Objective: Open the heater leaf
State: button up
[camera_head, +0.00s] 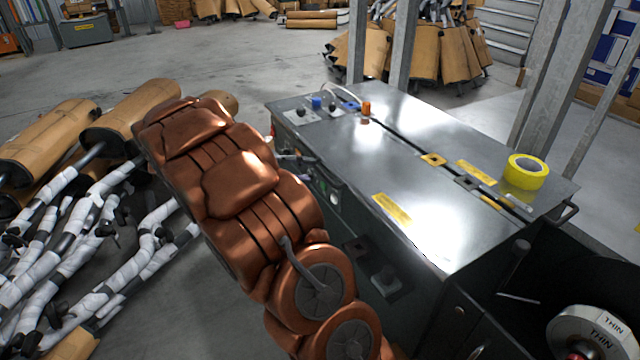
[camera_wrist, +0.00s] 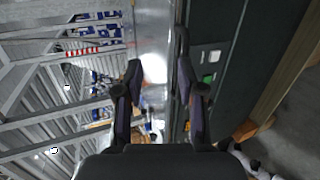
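The heater is a dark grey cabinet with a shiny metal top (camera_head: 440,210), split by a long dark seam into a near and a far leaf; both lie flat. In the wrist view the metal top (camera_wrist: 154,30) runs between my fingers, beside the dark front panel (camera_wrist: 225,45). My gripper (camera_wrist: 160,68) is open, its two dark fingers apart around the top's front edge. A dark bar, seemingly a handle (camera_wrist: 181,42), lies just beyond the right fingertip; I cannot tell whether they touch. In the head view my arm hides most of the gripper.
Yellow tape (camera_head: 526,172) sits on the top's far right. An orange knob (camera_head: 366,108) and a blue knob (camera_head: 316,103) stand at its left end. Wrapped pipes and mufflers (camera_head: 130,115) crowd the left. Metal posts (camera_head: 555,80) rise behind the heater.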

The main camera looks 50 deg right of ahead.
jog(key=h+b, duration=0.2)
jog(key=b, duration=0.1)
send_near(318, 171)
jog(key=s+d, duration=0.2)
jog(key=shift+t, duration=0.3)
jog(key=shift+w+f+b+x, duration=0.15)
jog(key=shift+b+x, duration=0.15)
jog(key=shift+x, duration=1.05)
jog(key=shift+w+f+b+x, duration=0.15)
jog(key=shift+b+x, duration=0.2)
jog(key=shift+x, duration=1.05)
jog(key=shift+w+r+b+x, duration=0.15)
jog(key=shift+b+x, duration=0.15)
jog(key=shift+x, duration=1.05)
jog(key=shift+d+f, duration=0.1)
grip_shut()
